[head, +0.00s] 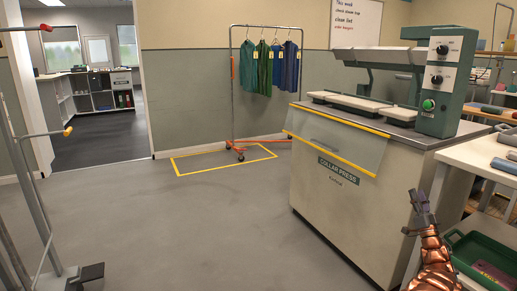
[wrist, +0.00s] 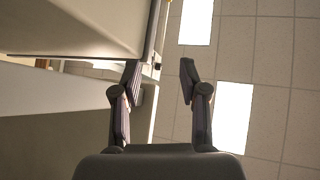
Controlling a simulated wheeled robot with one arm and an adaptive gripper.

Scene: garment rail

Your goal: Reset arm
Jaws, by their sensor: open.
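My gripper (head: 422,206) is at the lower right of the head view, at the end of my copper-coloured arm. It is in front of the collar press cabinet's right side, near the white table. In the wrist view my gripper (wrist: 160,75) points upward with its two dark fingers spread apart. Nothing is between the fingers. Behind them are ceiling tiles and bright light panels.
The collar press (head: 340,195) stands at centre right. A white table (head: 485,160) and a green bin (head: 480,250) are at the right edge. A garment rail (head: 232,90) with several garments stands at the back wall. The floor at centre left is clear.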

